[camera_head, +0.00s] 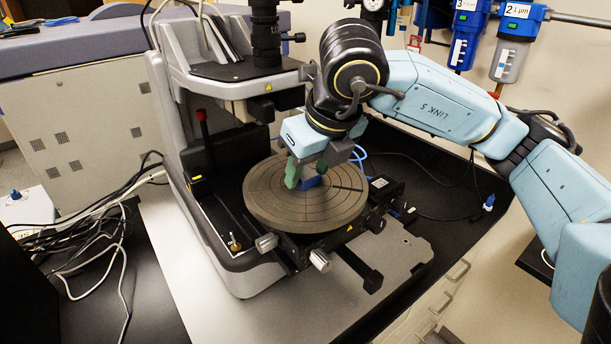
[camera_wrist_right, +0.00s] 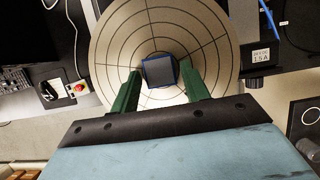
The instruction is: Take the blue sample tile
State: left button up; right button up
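The blue sample tile (camera_head: 309,182) sits near the middle of the round grey stage (camera_head: 268,205), partly hidden by my right gripper in the head view. In the right wrist view the tile (camera_wrist_right: 159,72) is a dark square with blue edges near the centre of the ringed stage (camera_wrist_right: 112,45). My right gripper (camera_head: 308,178) is over the stage with its green fingers pointing down. In the wrist view the open fingers (camera_wrist_right: 158,72) lie on either side of the tile, with narrow gaps showing. Exact fingertip height is hard to tell. My left gripper is not in view.
The profiler's column and dark optics (camera_head: 266,35) stand behind and left of the stage. Stage knobs (camera_head: 319,260) stick out in front. Loose cables (camera_head: 100,215) lie at the left. Blue filter housings (camera_head: 468,35) hang at the back right. The pale base plate in front is clear.

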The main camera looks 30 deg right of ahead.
aim_at(309, 177)
jog(key=c, duration=0.7)
notch_tip(309, 177, up, 10)
jog(key=shift+r+b, duration=0.1)
jog(key=shift+b, duration=0.45)
jog(key=shift+o, duration=1.4)
grip_shut()
